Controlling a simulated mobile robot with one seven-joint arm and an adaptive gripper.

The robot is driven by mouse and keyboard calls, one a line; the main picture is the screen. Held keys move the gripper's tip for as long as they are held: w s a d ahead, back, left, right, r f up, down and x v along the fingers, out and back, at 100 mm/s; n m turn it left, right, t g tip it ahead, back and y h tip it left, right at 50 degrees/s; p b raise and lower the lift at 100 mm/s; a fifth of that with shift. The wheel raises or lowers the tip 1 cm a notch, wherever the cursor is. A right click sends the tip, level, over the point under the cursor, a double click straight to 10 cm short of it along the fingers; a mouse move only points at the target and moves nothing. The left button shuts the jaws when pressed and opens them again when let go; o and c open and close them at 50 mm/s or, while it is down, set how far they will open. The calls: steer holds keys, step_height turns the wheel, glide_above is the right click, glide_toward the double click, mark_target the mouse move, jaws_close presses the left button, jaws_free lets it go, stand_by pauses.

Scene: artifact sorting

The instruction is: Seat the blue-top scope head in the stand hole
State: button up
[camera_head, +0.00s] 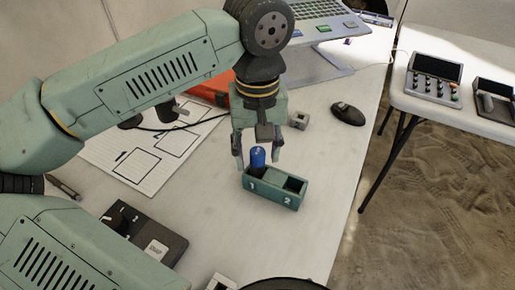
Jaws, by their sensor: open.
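A small green stand (274,190) with two sections marked 1 and 2 sits on the white table. The blue-top scope head (258,158) stands upright at the section marked 1; its lower part is dark. I cannot tell from this view how deep it sits in the hole. The section marked 2 (291,186) looks dark inside, with nothing standing up from it. My gripper (256,161) points down over the scope head, with its fingers apart on either side of the blue top. The fingers appear not to touch it.
A grey block (299,120) and a black mouse (347,113) lie behind the stand to the right. A laptop (312,28) stands at the back. The table's right edge is near.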

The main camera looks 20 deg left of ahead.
step_height(320, 180, up, 12)
stand_by(0.4)
stand_by(0.3)
